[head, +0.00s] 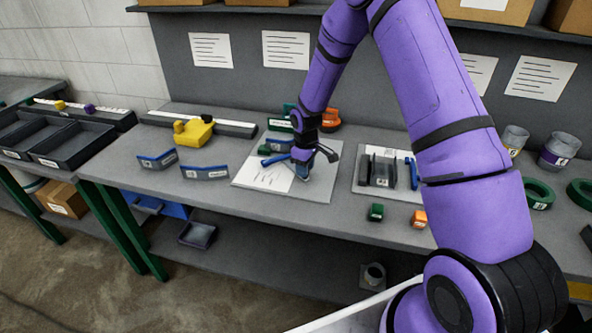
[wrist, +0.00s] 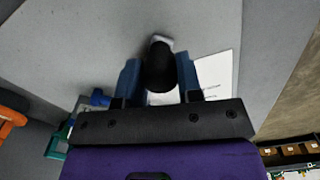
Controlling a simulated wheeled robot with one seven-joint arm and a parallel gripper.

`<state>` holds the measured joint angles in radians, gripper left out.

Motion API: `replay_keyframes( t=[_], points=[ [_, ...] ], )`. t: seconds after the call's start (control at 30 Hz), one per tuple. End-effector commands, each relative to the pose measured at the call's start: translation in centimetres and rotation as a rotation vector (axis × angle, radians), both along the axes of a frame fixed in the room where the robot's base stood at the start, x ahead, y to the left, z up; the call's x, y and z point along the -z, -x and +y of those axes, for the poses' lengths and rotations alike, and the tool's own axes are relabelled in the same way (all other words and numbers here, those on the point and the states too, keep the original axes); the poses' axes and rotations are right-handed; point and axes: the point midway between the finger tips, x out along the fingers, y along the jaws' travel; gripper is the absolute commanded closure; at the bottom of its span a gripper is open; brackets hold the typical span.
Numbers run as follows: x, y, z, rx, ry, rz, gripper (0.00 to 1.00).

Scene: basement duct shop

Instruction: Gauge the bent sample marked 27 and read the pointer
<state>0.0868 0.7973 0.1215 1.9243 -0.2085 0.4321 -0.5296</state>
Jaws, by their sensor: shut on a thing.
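In the head view my gripper (head: 302,168) is low over the right part of a pale board (head: 318,184) with a marked white sheet (head: 262,174). In the wrist view its two blue fingers (wrist: 158,78) are shut on a dark rounded piece (wrist: 160,66) with a pale tip. I cannot tell what this piece is, and no pointer reading shows. Two blue bent strips with white labels, a left one (head: 157,160) and a right one (head: 205,173), stand on the bench left of the board. Their numbers are too small to read, so I cannot tell which is 27.
A yellow block (head: 193,132) stands behind the strips. A blue bar (head: 276,160) lies near my gripper. A second board with grey upright plates (head: 380,170) is at right, with small green (head: 376,212) and orange (head: 419,218) blocks in front. Black trays (head: 72,142) stand far left.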

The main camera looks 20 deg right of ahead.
Motion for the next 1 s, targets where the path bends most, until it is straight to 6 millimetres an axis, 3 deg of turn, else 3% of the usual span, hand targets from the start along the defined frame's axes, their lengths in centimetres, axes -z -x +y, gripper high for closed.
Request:
replay_keyframes(
  t=[0.5, 1.0],
  points=[
    [0.0, -2.8, -5.3, -0.485, -0.001, -0.001, 1.00],
    [0.0, -6.7, -8.1, -0.886, -0.001, -0.002, 1.00]
  ],
)
